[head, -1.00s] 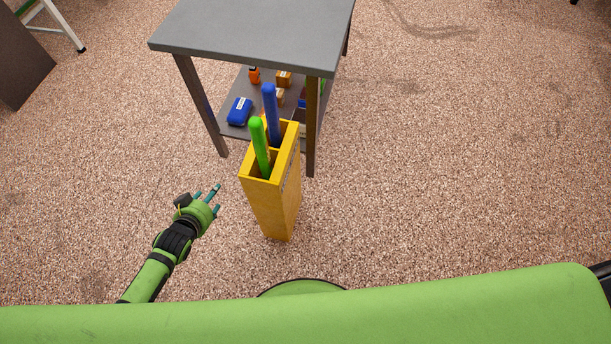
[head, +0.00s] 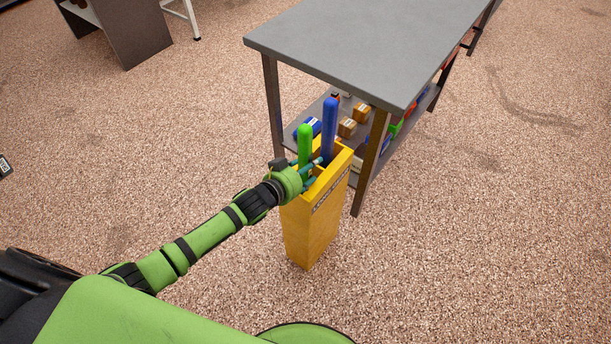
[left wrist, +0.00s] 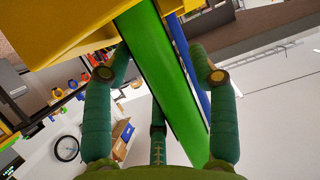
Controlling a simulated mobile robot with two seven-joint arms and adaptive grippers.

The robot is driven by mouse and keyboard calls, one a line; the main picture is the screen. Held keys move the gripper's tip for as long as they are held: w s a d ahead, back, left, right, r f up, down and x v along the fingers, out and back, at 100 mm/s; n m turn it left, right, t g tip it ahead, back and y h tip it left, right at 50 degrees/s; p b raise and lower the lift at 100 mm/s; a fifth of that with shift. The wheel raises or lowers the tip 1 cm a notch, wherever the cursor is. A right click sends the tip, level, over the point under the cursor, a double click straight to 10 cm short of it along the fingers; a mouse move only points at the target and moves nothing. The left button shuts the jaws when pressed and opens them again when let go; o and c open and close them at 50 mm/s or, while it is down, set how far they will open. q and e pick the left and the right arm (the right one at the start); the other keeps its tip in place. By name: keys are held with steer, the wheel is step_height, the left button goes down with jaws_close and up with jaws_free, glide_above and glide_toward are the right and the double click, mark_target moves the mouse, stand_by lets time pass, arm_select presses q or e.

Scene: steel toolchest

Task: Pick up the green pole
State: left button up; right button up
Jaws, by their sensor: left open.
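The green pole (head: 305,146) stands upright in a tall yellow bin (head: 314,222), beside a blue pole (head: 329,128) in the same bin. My left gripper (head: 312,172) is at the bin's top opening, its fingers around the lower visible part of the green pole. In the left wrist view the green pole (left wrist: 165,75) runs between the open fingers, with the blue pole (left wrist: 186,60) just behind it. The fingers are open and not closed on the pole. The poles' lower ends are hidden inside the bin. My right gripper is not in view.
A grey table (head: 360,45) stands right behind the bin, its leg (head: 371,165) close to the bin's right side. Open floor lies to the left and front right.

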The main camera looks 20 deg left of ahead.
arm_select(q)
steer(key=shift+d, duration=0.1)
steer(key=c, duration=1.1)
steer(key=shift+w, duration=0.1)
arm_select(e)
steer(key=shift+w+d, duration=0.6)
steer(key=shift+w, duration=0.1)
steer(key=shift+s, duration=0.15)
